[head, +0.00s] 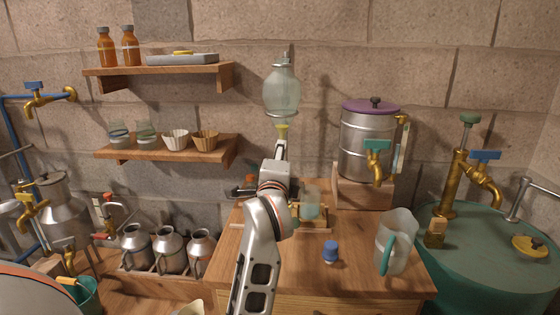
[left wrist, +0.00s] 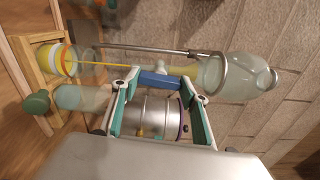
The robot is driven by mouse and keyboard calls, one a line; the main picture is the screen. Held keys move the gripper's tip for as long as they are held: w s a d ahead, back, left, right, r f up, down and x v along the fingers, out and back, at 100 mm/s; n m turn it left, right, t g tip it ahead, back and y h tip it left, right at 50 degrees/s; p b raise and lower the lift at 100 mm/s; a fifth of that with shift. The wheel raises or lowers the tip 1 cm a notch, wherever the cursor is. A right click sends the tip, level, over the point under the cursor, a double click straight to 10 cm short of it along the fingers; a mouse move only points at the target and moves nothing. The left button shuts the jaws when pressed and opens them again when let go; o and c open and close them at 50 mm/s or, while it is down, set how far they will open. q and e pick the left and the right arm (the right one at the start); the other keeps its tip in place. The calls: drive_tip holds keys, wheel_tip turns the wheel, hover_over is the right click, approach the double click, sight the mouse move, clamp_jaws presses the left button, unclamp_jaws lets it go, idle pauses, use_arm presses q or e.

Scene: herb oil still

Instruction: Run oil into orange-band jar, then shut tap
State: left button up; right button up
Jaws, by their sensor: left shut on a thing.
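The glass separating funnel (head: 281,92) hangs against the wall in the head view, with a yellow layer (head: 282,131) at its bottom. In the left wrist view the funnel (left wrist: 240,72) lies sideways. My left gripper (left wrist: 155,82) is shut on its blue tap handle (left wrist: 158,80); in the head view this gripper (head: 281,150) is below the funnel. A thin yellow stream (left wrist: 105,65) runs from the outlet to a jar with a yellow-orange band (left wrist: 58,58). My arm seems to hide that jar in the head view. My right gripper is not in view.
A pale jar (head: 310,204) stands on a wooden stand beside my left arm. A blue-capped item (head: 331,251) and a jug (head: 396,241) stand on the bench at right. A steel vessel with a tap (head: 368,140) stands behind. Wall shelves (head: 175,150) are at left.

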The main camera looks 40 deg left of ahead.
use_arm(q)
drive_tip(key=o, duration=1.1)
drive_tip(key=v, duration=0.7)
drive_tip(key=shift+s+d, duration=0.15)
drive_tip(key=shift+s, duration=0.05)
